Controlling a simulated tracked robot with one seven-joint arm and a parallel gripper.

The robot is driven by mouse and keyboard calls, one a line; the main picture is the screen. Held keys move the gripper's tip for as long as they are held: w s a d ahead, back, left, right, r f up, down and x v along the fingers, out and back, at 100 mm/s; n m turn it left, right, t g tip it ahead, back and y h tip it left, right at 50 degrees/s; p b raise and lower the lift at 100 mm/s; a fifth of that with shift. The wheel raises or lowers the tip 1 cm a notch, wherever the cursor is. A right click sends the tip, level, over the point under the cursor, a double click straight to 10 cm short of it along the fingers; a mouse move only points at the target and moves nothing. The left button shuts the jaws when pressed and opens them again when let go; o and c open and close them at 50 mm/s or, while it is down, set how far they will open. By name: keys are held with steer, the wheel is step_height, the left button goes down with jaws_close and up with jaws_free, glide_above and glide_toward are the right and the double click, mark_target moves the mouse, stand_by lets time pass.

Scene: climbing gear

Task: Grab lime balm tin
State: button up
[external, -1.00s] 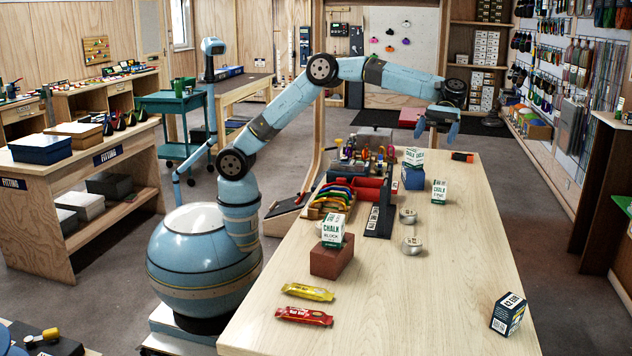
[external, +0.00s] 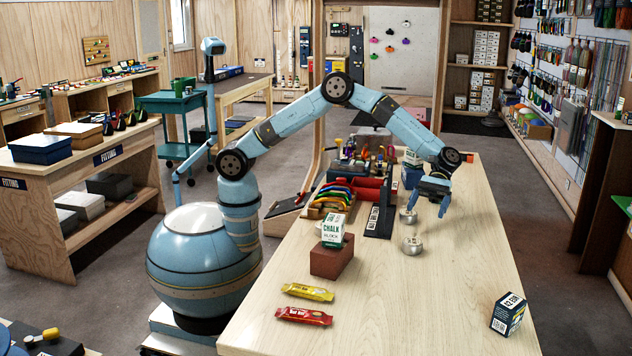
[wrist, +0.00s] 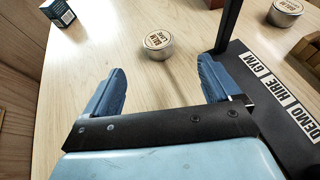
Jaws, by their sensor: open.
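Two small round metal tins stand on the table in the external view: one (external: 407,216) beside my gripper's finger, another (external: 412,246) nearer the camera. My gripper (external: 428,206) points down over the table at their far side. In the wrist view its fingers (wrist: 162,72) are wide apart with nothing between them. A tin (wrist: 158,44) with a pale printed lid lies beyond the fingertips, roughly centred between them. Another tin (wrist: 286,10) lies at the top right, past a black upright. The lettering is too small to tell which tin is lime.
A black divider (wrist: 262,75) with a white sign stands close to my right finger in the wrist view. A chalk box (external: 332,231) sits on a brown block (external: 331,260). Two bars and a dark box (external: 507,313) lie nearer the camera.

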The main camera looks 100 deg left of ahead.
mark_target(414, 239)
steer(key=x, duration=0.7)
steer(key=shift+d, duration=0.2)
steer(key=shift+w+f+x, duration=0.15)
steer(key=shift+x, duration=1.15)
steer(key=shift+w+f+x, duration=0.1)
steer(key=shift+w+x, duration=0.05)
steer(key=shift+x, duration=1.15)
steer(key=shift+c, duration=0.2)
steer(key=c, duration=1.1)
